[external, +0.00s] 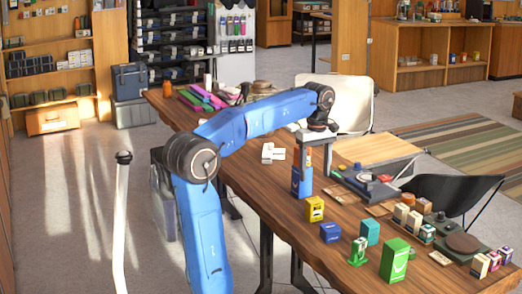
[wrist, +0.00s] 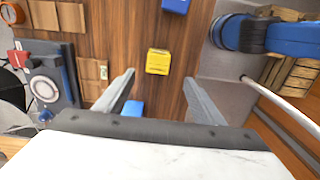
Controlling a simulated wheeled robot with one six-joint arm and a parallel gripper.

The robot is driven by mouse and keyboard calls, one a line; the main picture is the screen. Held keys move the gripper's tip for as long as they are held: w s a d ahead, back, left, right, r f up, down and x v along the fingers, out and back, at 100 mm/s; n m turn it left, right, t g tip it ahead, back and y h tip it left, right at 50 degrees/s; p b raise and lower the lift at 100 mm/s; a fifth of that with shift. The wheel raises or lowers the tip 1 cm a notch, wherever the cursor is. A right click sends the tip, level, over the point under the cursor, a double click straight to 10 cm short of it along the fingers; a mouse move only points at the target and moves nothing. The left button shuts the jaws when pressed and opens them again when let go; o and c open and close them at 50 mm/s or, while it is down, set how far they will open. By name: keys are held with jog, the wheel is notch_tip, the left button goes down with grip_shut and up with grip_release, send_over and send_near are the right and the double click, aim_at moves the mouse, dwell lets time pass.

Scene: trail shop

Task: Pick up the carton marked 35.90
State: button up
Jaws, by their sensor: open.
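I cannot read the mark 35.90 on any carton. A yellow carton (external: 315,209) stands on the wooden table; in the wrist view it (wrist: 158,62) lies just ahead of the fingertips. A small blue carton (external: 330,232) stands beyond it and is cut by the wrist view's top edge (wrist: 176,5). A tall blue and orange item (external: 302,182) stands below my gripper; a blue patch (wrist: 133,107) near my left finger may be it. My gripper (wrist: 159,80) is open and empty above the table, pointing down. Teal (external: 370,232) and green (external: 395,260) cartons stand nearer the table's end.
A dark tray with a round dial (wrist: 45,88) sits left in the wrist view. Several small cartons (external: 408,215) and a dark board (external: 462,243) crowd the right side. White boxes (external: 272,153) lie behind my gripper. A black chair (external: 452,192) stands beside the table.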

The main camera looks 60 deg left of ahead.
aim_at(315, 199)
notch_tip(315, 199, down, 7)
jog(key=shift+r, duration=0.15)
jog(key=shift+w+f, duration=0.15)
jog(key=shift+f, duration=1.2)
jog(key=shift+w+f, duration=0.1)
jog(key=shift+f, duration=1.2)
jog(key=c, duration=1.2)
